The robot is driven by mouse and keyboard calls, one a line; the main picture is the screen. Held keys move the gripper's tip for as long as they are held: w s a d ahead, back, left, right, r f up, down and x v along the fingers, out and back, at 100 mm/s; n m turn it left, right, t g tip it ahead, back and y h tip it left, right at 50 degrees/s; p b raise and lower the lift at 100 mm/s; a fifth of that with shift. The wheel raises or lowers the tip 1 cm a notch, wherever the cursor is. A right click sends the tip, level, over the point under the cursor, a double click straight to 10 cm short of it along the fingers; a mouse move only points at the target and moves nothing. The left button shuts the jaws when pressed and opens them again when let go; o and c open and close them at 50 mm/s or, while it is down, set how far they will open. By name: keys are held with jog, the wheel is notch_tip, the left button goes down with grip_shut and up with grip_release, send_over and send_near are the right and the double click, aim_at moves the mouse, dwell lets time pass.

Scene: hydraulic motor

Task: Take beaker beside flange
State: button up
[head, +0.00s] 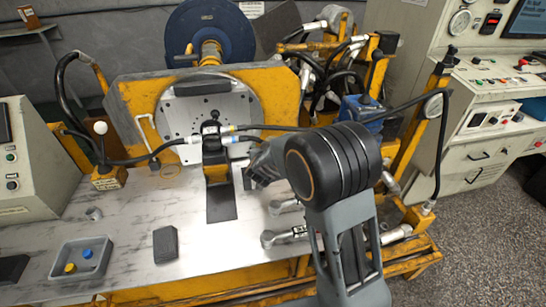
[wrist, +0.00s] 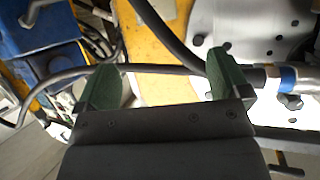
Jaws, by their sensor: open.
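I cannot make out a beaker in either view; it may be hidden behind my arm or the fittings. The grey round flange plate (head: 240,108) with holes stands upright in a yellow frame at the back of the bench. It also shows in the wrist view (wrist: 235,22), at the upper right. My gripper (wrist: 164,72) has its two green fingers spread apart, with nothing held between them. A hose and a metal pipe cross the view beyond the fingers. In the head view my gripper is just right of the black central fitting, partly hidden by my arm.
A grey tray (head: 83,260) with yellow and blue caps and a dark block (head: 165,244) lie on the metal bench (head: 130,215). Hoses cross in front of the flange. A blue part (head: 360,108) stands right of the frame.

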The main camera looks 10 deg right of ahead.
jog(key=x, duration=0.8)
jog(key=b+x, duration=0.1)
jog(key=x, duration=0.3)
jog(key=shift+w+d, duration=0.35)
jog(key=shift+d, duration=0.05)
jog(key=c, duration=1.2)
